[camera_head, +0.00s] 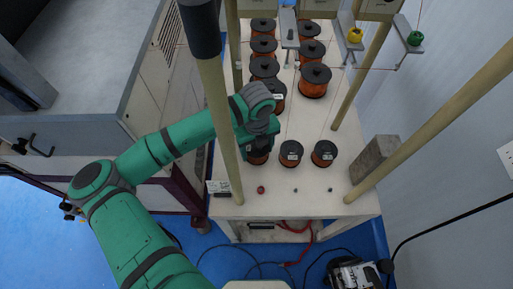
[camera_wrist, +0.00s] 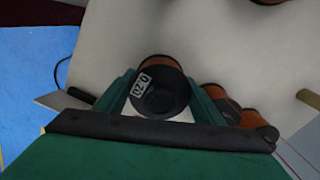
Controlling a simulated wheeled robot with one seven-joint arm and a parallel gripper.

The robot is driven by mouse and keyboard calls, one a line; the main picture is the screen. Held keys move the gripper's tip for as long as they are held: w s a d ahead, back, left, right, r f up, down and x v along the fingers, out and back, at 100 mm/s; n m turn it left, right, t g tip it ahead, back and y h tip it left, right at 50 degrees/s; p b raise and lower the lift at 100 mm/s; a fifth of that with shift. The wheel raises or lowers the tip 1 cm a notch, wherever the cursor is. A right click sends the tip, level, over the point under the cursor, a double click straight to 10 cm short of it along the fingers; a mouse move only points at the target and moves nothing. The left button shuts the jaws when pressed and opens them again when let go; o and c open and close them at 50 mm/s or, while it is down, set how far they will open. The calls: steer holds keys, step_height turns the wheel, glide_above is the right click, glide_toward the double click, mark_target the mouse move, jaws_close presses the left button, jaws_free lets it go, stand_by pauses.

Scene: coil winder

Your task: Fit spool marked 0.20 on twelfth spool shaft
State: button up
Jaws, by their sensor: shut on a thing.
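The spool marked 0.20 (camera_wrist: 160,92) has a black flange, a white label and orange winding. It sits between the two green fingers of my gripper (camera_wrist: 163,82), which is shut on it. In the head view this spool (camera_head: 258,158) shows only partly under my wrist, at the left of the front spool row. Whether its base touches the table is hidden. I cannot tell which shaft is the twelfth.
Two spools (camera_head: 291,152) (camera_head: 323,152) stand close to the right. Several more spools (camera_head: 313,80) stand in columns behind. Pale posts (camera_head: 222,130) (camera_head: 345,110) rise around the white table (camera_head: 300,208), one close to my wrist. A grey block (camera_head: 374,158) lies at the right edge.

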steer(key=shift+d+f, duration=0.1)
steer(key=shift+f, duration=0.1)
steer(key=shift+w+f, duration=0.1)
steer(key=shift+a+f, duration=0.2)
steer(key=shift+d+f, duration=0.25)
steer(key=shift+f, duration=0.15)
steer(key=shift+f, duration=0.15)
steer(key=o, duration=1.8)
steer(key=shift+a, duration=0.1)
steer(key=shift+f, duration=0.1)
